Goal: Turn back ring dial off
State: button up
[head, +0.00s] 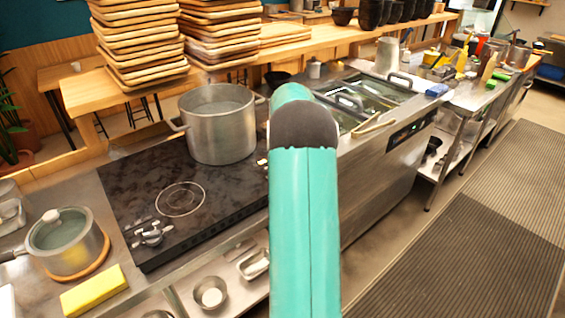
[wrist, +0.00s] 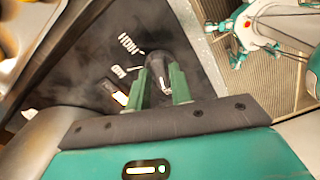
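The black cooktop (head: 130,185) lies left of my arm in the head view. A steel dial (head: 150,233) sits at its front left corner. My gripper is hidden behind my turquoise arm in the head view. In the wrist view my gripper (wrist: 160,88) is open, its two green fingers apart. A dark rounded dial (wrist: 158,66) shows between and just beyond the fingertips. Whether the fingers touch it cannot be told. White lettering that looks like HIGH (wrist: 128,43), and a shorter word, stand left of the dial. A lit patch (wrist: 122,97) shows by the left finger.
A large steel pot (head: 218,125) stands at the back of the cooktop. A lidded pot (head: 66,243) and a yellow sponge (head: 95,290) are at the front left. Stacked wooden trays (head: 140,50) stand on the shelf behind. Fryers (head: 375,100) lie to the right, then open matted floor (head: 480,250).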

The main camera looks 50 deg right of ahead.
jog(key=shift+o, duration=1.1)
notch_tip(320, 180, up, 14)
jog(key=shift+f, duration=0.1)
jog(key=a+r+m+t+h, duration=0.1)
jog(key=a+r+m, duration=0.25)
jog(key=a, duration=1.05)
jog(key=a+r+m+t, duration=0.15)
jog(key=a+r, duration=0.35)
jog(key=a, duration=1)
jog(key=s+a+f+m+t, duration=0.1)
jog(key=s+a+f+m, duration=0.2)
jog(key=s+a, duration=0.4)
jog(key=s+a+f+m+t+y, duration=0.1)
jog(key=s+a+f+m+t, duration=0.1)
jog(key=s+a, duration=0.5)
jog(key=a+f+m, duration=0.1)
jog(key=a+f, duration=0.1)
jog(key=a, duration=0.3)
jog(key=shift+s+a+f, duration=0.2)
jog(key=shift+s, duration=0.2)
